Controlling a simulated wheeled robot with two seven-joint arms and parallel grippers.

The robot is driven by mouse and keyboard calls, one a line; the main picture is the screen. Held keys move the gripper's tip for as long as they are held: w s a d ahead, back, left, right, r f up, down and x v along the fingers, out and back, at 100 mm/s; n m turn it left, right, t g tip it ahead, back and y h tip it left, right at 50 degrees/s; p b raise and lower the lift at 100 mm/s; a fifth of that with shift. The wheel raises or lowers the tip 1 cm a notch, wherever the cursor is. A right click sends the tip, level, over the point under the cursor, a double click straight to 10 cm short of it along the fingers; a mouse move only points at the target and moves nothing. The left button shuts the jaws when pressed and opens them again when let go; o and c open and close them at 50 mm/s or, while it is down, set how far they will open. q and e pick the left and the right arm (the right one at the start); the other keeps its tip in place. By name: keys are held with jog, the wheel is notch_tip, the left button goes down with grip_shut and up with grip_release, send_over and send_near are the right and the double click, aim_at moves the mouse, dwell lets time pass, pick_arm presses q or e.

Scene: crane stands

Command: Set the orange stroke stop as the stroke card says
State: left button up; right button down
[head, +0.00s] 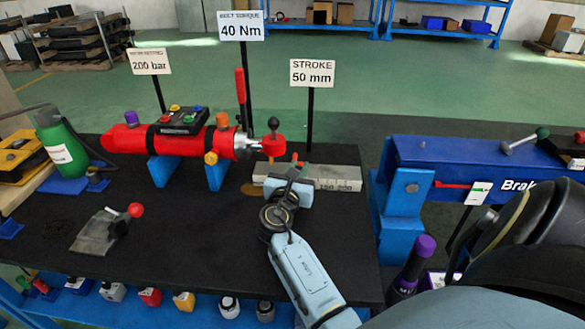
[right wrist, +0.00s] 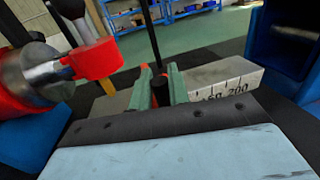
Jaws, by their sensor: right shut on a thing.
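The stroke card (head: 312,73) reads "STROKE 50 mm" and stands on a black post behind the bench. A grey scale bar (head: 338,178) lies in front of the red cylinder, with 150 and 200 legible; it also shows in the right wrist view (right wrist: 225,80). My right gripper (head: 291,175) is over the bar, left of the 150 mark. In the right wrist view its green fingers (right wrist: 160,90) are closed around a dark knob. Small orange parts of the stroke stop (head: 295,158) show at the fingers; the rest is hidden. My left gripper is out of view.
A red cylinder (head: 180,142) on blue supports, with a red rod end (head: 268,144), lies left of the gripper. A blue beam (head: 470,160) stands at the right. A grey block with a red-knobbed lever (head: 105,228) is at the front left.

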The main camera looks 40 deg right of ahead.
dwell(0.3)
jog(key=c, duration=1.4)
grip_release()
jog(key=shift+w, duration=0.1)
